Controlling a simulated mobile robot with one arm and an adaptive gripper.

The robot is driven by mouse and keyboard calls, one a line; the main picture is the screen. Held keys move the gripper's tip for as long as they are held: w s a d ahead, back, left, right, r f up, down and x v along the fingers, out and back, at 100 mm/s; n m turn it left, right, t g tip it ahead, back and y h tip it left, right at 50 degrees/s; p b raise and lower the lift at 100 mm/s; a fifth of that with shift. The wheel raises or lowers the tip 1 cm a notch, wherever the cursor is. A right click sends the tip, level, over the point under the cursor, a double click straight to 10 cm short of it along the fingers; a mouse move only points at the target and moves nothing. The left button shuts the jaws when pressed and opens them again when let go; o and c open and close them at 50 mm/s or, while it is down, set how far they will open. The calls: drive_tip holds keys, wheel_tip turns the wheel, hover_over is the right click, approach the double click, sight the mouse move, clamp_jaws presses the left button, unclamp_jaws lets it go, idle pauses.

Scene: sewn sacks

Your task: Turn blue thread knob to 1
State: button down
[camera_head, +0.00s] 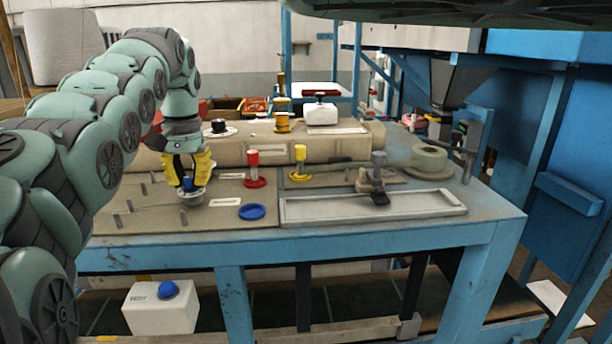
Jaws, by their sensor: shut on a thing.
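My gripper (189,186) points down at the left of the blue-framed table, with its yellow fingers shut on the blue thread knob. The blue thread knob (188,184) shows only as a small blue patch between the fingertips. It sits on a round grey base (191,197) on the table plate. Most of the knob is hidden by the fingers. No numbers or pointer mark can be read at this size.
A red post (253,170) and a yellow post (300,160) stand nearby. A long sack-coloured roll (240,150) lies behind. A shallow grey tray (372,206) is right. A white box (150,312) with a blue button is below.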

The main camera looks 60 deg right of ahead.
drive_tip(key=m, duration=0.5)
drive_tip(key=shift+w+b, duration=0.15)
drive_tip(key=shift+b, duration=0.15)
drive_tip(key=shift+d+m, duration=0.1)
drive_tip(key=shift+m, duration=0.2)
drive_tip(key=c, duration=0.8)
unclamp_jaws()
drive_tip(key=shift+o, duration=0.2)
